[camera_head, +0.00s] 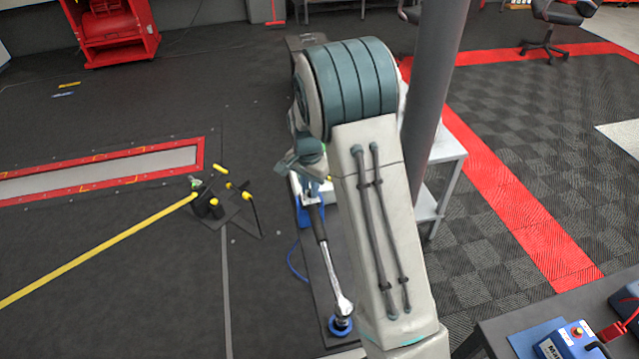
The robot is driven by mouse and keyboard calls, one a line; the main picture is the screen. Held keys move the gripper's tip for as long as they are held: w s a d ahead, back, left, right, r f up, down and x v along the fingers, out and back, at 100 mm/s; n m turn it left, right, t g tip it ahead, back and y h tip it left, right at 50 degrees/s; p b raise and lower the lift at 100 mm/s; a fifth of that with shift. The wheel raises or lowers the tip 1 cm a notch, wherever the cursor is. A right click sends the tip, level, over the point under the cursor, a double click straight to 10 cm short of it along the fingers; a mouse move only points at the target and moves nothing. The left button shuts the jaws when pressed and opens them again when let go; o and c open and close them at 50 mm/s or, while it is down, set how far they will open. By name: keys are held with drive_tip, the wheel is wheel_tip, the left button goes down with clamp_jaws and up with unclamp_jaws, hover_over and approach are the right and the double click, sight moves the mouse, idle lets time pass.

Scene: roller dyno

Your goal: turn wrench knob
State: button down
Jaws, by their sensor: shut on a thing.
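A wrench (333,270) with a black grip and a bright metal shaft slants down the middle of the view. Its lower head lies at a round blue knob (340,327) on a dark narrow plate. The upper end of the black grip reaches my gripper (311,186), which is small here and partly hidden by my own arm. My gripper is shut on the wrench at this upper end. The fingertips cannot be made out clearly.
A white table (447,160) stands behind my arm. A yellow bar (100,250) runs along the floor at left, near a red-framed floor panel (95,172). Open floor lies at left.

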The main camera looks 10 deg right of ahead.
drive_tip(key=shift+m, duration=1.3)
drive_tip(key=c, duration=1.3)
unclamp_jaws()
drive_tip(key=shift+c, duration=0.2)
wheel_tip(320, 180, up, 14)
drive_tip(key=shift+s, duration=0.1)
